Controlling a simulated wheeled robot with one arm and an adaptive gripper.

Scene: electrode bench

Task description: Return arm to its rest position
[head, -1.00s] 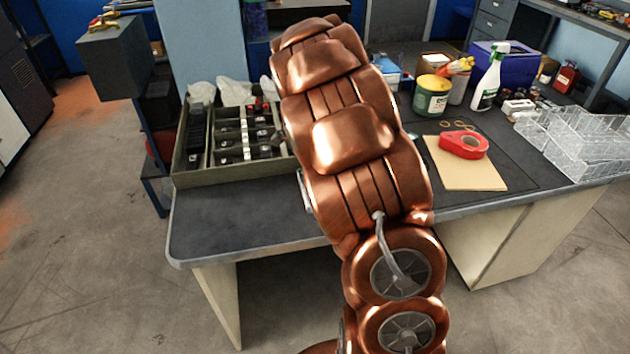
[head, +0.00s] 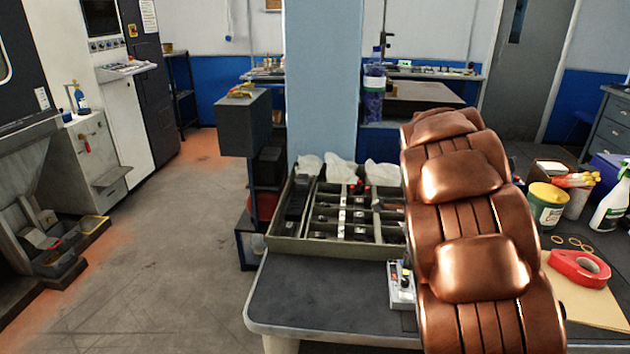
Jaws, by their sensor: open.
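My copper-coloured arm rises from the bottom right in the head view and covers part of the bench (head: 300,300). My gripper is not in the picture. An olive tray (head: 335,246) with black compartments and several dark parts stands on the bench, left of my arm. White bags lie along the tray's back edge. A small grey device (head: 401,287) sits on the bench between the tray and my arm, partly hidden by the arm.
A grey box on a stand (head: 243,122) rises behind the bench's left end. The floor at left is open.

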